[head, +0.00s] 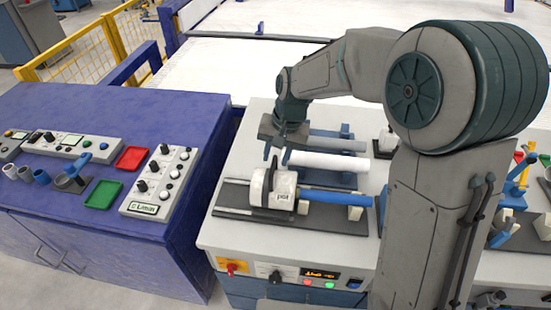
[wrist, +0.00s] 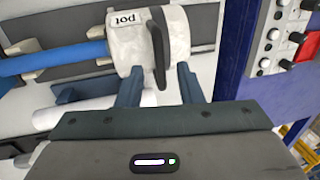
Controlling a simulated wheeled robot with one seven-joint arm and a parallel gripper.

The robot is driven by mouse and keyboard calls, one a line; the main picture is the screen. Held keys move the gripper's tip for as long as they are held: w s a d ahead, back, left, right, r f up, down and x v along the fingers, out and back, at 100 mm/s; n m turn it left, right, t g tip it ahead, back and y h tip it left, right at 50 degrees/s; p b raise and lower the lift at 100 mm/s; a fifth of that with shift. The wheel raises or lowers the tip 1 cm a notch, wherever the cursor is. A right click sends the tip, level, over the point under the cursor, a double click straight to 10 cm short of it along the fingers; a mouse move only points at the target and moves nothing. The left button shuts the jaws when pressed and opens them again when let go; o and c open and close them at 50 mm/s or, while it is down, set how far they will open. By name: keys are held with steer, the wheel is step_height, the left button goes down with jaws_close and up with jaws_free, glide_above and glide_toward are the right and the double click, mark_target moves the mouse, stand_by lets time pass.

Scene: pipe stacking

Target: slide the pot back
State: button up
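The pot (head: 285,189) is a white cylinder labelled "pot" with a dark upright handle. It sits on a dark rail (head: 340,223) at the rail's left part, at the left end of a blue pipe (head: 335,198). In the wrist view the pot (wrist: 180,32) lies just beyond my fingertips, its dark handle (wrist: 159,45) in line with the gap between them. My gripper (head: 277,153) is behind and above the pot in the head view. In the wrist view my gripper (wrist: 161,72) has its two fingers spread apart with nothing held. Whether a finger touches the pot is unclear.
A white pipe (head: 330,162) lies on supports behind the pot, and a grey pipe (head: 330,145) lies farther back. A purple cabinet (head: 95,205) with control boxes, red and green trays stands left. Buttons and a display (head: 320,273) are on the bench's front.

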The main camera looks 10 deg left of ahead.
mark_target(274, 184)
steer(key=shift+a+f, duration=0.25)
steer(key=shift+f, duration=1)
jaws_close()
